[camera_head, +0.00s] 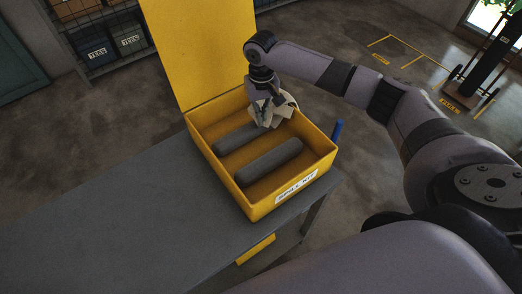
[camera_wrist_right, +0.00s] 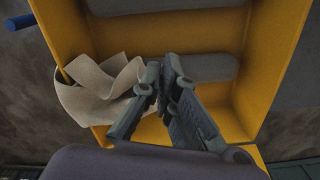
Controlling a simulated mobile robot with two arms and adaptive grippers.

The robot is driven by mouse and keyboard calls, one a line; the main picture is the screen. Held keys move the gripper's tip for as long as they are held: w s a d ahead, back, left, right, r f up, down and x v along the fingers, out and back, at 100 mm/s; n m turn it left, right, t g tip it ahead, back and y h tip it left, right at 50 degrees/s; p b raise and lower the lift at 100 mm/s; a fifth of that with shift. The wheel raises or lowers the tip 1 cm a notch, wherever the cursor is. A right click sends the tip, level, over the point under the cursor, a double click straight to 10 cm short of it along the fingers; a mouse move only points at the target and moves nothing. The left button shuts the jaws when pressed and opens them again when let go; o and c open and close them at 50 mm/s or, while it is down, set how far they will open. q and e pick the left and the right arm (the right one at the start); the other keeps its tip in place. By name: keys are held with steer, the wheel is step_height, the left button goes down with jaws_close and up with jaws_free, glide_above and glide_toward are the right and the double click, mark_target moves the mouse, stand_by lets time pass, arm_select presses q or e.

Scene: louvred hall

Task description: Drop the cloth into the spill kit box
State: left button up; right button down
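The spill kit box (camera_head: 262,209) is yellow, with its lid raised, and stands on a grey table. The cream cloth (camera_head: 284,108) is crumpled at my right gripper (camera_head: 267,103), over the far inner side of the box. In the right wrist view my right gripper (camera_wrist_right: 165,78) has its fingertips together at the edge of the cloth (camera_wrist_right: 92,92). The pinched part is hidden by the fingers. Part of the cloth overlaps the box wall in that view; I cannot tell whether it touches it. My left gripper is not in view.
Two grey rolls (camera_head: 270,163) lie in the box. The grey table (camera_head: 120,215) is bare to its left. A blue upright piece (camera_head: 337,131) stands by the box's right side. Shelves with bins (camera_head: 95,50) are at the back left, and a trolley (camera_head: 490,60) is at the right.

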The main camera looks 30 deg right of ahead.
steer(key=c, duration=2.3)
jaws_free()
steer(key=shift+r, duration=0.1)
steer(key=o, duration=0.5)
steer(key=shift+o, duration=0.6)
steer(key=o, duration=0.5)
steer(key=shift+o, duration=0.5)
steer(key=o, duration=0.6)
